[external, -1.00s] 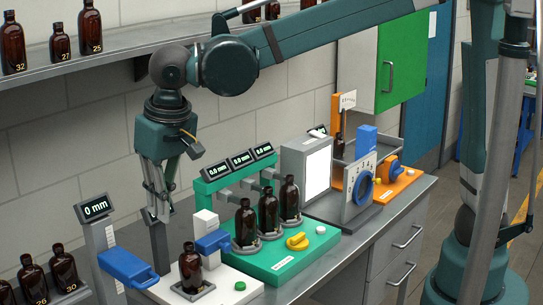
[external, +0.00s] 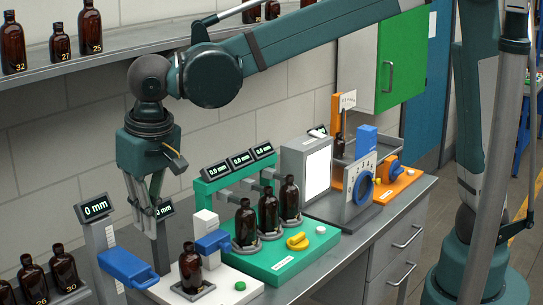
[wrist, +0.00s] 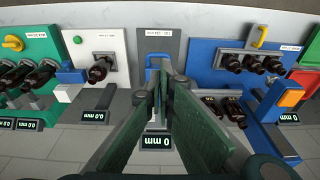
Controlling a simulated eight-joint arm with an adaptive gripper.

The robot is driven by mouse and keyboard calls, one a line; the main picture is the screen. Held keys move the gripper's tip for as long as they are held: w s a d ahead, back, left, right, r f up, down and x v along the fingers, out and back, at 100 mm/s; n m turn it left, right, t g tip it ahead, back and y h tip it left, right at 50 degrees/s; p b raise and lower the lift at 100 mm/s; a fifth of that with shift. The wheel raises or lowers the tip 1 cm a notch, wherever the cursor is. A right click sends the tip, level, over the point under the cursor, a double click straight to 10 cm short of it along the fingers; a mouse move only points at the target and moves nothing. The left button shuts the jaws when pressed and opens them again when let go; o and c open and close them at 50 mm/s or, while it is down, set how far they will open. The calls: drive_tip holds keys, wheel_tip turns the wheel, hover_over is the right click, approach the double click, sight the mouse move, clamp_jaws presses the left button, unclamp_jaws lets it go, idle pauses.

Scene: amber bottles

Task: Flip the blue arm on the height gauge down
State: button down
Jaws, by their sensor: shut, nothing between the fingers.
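A grey gauge post with a white scale (external: 106,240) stands at the lower left in the external view. Its tilted display (external: 95,208) reads 0 mm. A blue arm (external: 126,268) sticks out from beside it toward the lower right, sloping slightly down. My gripper (external: 147,213) is shut and empty, above and behind the blue arm, apart from it in the picture. It partly covers a second display (external: 164,209) on a dark post (external: 157,248). In the wrist view my fingers (wrist: 163,78) partly hide a blue part (wrist: 151,74) over a grey base.
A white station with an amber bottle (external: 190,268) and a blue piece (external: 212,242) stands to the right. A green station (external: 290,262) holds several bottles beyond it. More bottles (external: 64,268) stand at the far left. The wall shelf (external: 60,68) is above.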

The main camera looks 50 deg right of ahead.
drive_tip(key=f, duration=0.4)
drive_tip(key=w+f, duration=0.1)
drive_tip(key=f, duration=0.4)
drive_tip(key=w+f, duration=0.1)
drive_tip(key=f, duration=0.3)
drive_tip(key=shift+w+f+p, duration=0.15)
drive_tip(key=shift+p, duration=0.15)
drive_tip(key=shift+f, duration=0.1)
wheel_tip(320, 180, down, 10)
drive_tip(key=b, duration=0.6)
drive_tip(key=shift+f, duration=0.2)
drive_tip(key=shift+r, duration=0.1)
wheel_tip(320, 180, up, 14)
drive_tip(key=p, duration=0.2)
hover_over(135, 297)
drive_tip(key=s, duration=0.3)
drive_tip(key=shift+w, duration=0.1)
